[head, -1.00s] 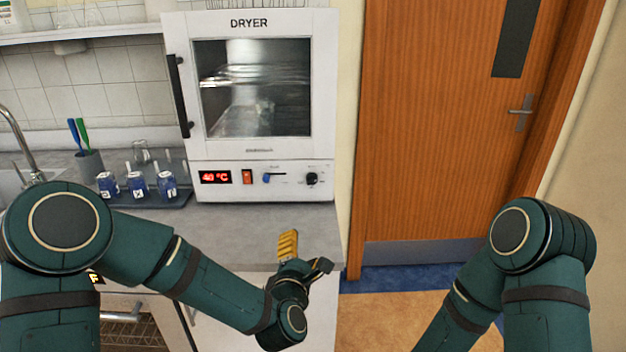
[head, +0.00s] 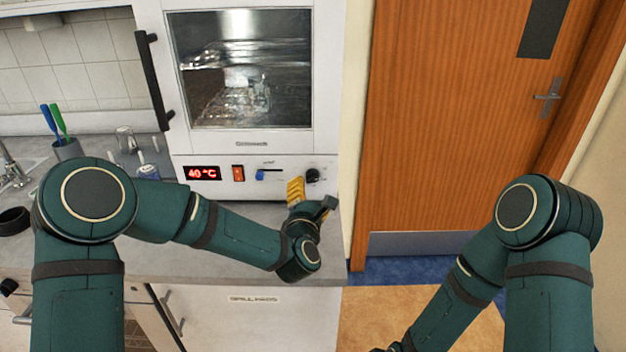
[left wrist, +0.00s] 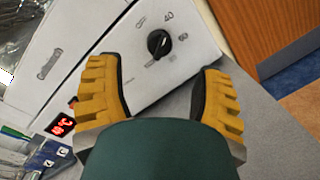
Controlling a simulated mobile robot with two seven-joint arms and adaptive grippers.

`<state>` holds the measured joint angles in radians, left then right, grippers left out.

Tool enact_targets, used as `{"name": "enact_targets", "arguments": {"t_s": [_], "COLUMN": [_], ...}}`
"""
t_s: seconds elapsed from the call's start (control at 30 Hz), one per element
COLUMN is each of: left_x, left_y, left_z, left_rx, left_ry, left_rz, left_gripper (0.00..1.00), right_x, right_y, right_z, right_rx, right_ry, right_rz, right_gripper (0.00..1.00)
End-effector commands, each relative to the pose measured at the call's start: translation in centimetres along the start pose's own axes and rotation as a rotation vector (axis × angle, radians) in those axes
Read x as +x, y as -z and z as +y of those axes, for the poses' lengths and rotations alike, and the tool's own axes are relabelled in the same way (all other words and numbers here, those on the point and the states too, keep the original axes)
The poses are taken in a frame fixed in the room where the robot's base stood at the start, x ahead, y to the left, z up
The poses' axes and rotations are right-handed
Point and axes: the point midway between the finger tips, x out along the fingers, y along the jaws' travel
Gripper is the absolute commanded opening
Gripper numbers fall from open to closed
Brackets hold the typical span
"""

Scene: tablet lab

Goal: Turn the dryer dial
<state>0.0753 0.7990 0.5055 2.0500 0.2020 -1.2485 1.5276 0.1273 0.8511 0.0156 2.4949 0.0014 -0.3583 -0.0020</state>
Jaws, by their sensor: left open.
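The white dryer (head: 323,70) stands on the counter, with a panel below its glass door. Its black round dial (head: 312,175) is at the right end of the panel. In the left wrist view the dial (left wrist: 159,44) sits among printed marks, with 40 and 60 readable, and its pointer is visible. My left gripper (head: 297,190) is just below and left of the dial in the head view. Its yellow fingers are open in the left wrist view (left wrist: 160,90), apart from each other, with the dial ahead between them and not gripped. My right gripper is not clearly visible; only its arm shows.
A wooden door (head: 440,120) is at right.

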Motion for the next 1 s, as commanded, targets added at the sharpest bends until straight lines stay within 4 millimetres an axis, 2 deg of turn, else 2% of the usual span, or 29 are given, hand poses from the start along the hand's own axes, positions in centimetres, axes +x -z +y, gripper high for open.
{"name": "enact_targets", "arguments": {"t_s": [0.2, 0.4, 0.57, 0.83, 0.87, 1.0], "left_x": [4.1, 6.3, 7.0, 7.0, 7.0, 7.0], "left_y": [0.0, -0.1, 0.0, -0.1, -0.1, -0.1], "left_z": [0.0, 0.0, 0.0, 0.0, 0.0, 0.0], "left_rx": [0.0, 0.0, 0.0, 0.001, 0.001, 0.001], "left_ry": [-0.002, -0.001, 0.001, 0.001, 0.001, 0.001], "left_rz": [-0.001, -0.001, -0.001, -0.001, -0.001, -0.001], "left_gripper": [0.67, 0.67, 0.67, 0.67, 0.61, 0.12], "right_x": [0.3, 0.4, 0.4, 0.4, 0.4, 0.4], "right_y": [0.0, 0.1, 0.1, 0.1, 0.1, 0.1], "right_z": [0.1, 0.1, 0.1, 0.1, 0.1, 0.1], "right_rx": [0.0, 0.0, 0.0, 0.0, 0.0, 0.0], "right_ry": [0.0, 0.0, 0.0, 0.0, 0.0, 0.0], "right_rz": [0.001, 0.002, 0.003, 0.003, 0.002, 0.002], "right_gripper": [0.47, 0.47, 0.47, 0.47, 0.47, 0.47]}}
